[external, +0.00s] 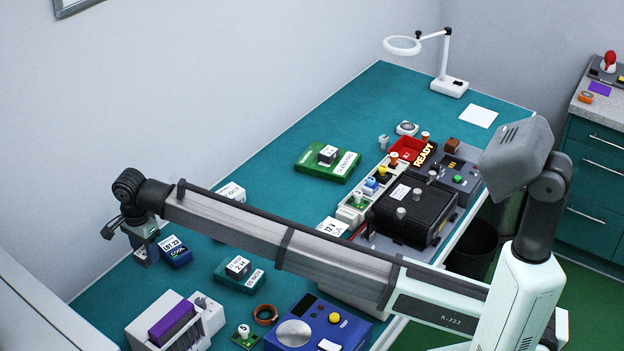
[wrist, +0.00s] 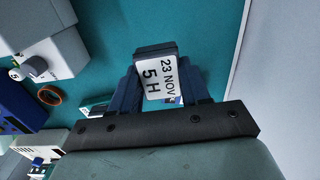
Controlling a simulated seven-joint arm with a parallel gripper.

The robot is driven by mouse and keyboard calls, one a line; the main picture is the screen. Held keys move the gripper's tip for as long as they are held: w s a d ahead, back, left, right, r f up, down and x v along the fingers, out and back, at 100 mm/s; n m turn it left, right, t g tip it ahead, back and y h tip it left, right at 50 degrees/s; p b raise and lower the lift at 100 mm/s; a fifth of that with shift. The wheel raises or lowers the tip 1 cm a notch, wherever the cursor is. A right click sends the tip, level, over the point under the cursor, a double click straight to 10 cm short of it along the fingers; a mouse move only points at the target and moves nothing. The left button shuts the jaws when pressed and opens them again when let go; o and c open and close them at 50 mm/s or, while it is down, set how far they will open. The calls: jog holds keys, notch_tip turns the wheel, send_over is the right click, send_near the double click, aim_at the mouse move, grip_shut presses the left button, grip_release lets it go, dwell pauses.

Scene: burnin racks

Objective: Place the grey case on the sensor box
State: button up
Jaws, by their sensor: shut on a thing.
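My gripper (wrist: 160,88) is shut on a dark grey case (wrist: 155,49) with a white label reading "23 NOV 5 H". In the external view, my gripper (external: 140,226) is at the far left end of my arm, and the labelled case shows below it, partly hidden. A low teal box (external: 228,281) with a white label stands to the right of it. It seems to be the sensor box, but its lettering is too small to read surely. A small dark block with a white label (external: 238,266) sits on its top.
A blue "LOT 23 COOL" box (external: 176,257) stands close beside the held case. A white unit with a purple block (external: 171,319), a copper ring (external: 265,314) and a blue scale (external: 320,325) are at the front. A green box (external: 308,164) stands farther back on open bench.

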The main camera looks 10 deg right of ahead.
notch_tip(320, 180, up, 3)
jog(key=m, duration=0.1)
send_over(175, 246)
jog(key=shift+f, duration=4.9)
jog(key=shift+f, duration=0.15)
jog(key=o, duration=1.1)
notch_tip(175, 246, up, 12)
